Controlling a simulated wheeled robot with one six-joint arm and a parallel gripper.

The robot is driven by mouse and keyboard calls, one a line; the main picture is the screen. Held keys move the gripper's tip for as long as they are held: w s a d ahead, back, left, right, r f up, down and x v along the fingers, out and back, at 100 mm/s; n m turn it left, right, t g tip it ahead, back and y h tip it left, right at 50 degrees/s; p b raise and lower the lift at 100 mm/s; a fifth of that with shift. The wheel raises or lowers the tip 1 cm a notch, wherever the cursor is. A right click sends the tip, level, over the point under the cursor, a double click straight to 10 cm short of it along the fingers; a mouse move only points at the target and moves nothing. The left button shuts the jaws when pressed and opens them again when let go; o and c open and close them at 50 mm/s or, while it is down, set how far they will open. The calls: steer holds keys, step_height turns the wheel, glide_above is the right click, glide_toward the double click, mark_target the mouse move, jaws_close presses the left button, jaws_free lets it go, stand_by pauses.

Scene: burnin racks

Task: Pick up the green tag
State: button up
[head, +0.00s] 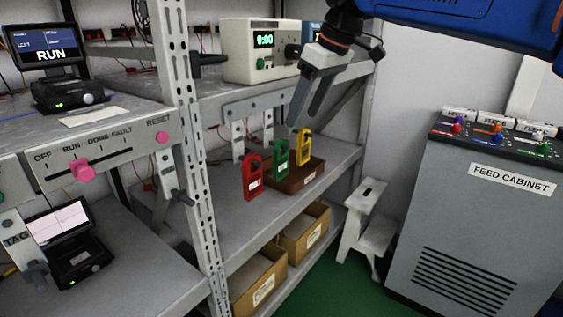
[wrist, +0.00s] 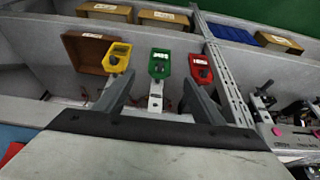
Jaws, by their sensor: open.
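The green tag (head: 281,160) stands upright at the middle shelf, between the red tag (head: 253,177) and the yellow tag (head: 304,147). My gripper (head: 304,120) is open and empty, above and near the tags in the head view. In the wrist view the green tag (wrist: 160,65) shows between and beyond my two fingertips (wrist: 159,82). The yellow tag (wrist: 119,57) is by the left fingertip and the red tag (wrist: 201,70) by the right one. My fingers look apart from the green tag. What holds the tag up is not clear.
A brown tray (head: 304,178) sits on the shelf behind the tags. The shelf above, with a cream instrument (head: 262,62), overhangs this space. A perforated rack post (head: 190,130) stands left. Cardboard bins (head: 262,284) fill the lower shelf. A feed cabinet (head: 470,220) and white step stool (head: 364,222) stand right.

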mark_target(283, 157)
steer(key=x, duration=1.1)
steer(key=shift+a+f, duration=0.2)
steer(key=shift+x, duration=2.8)
steer(key=shift+a+r, duration=0.1)
steer(key=shift+a, duration=0.05)
steer(key=c, duration=1.1)
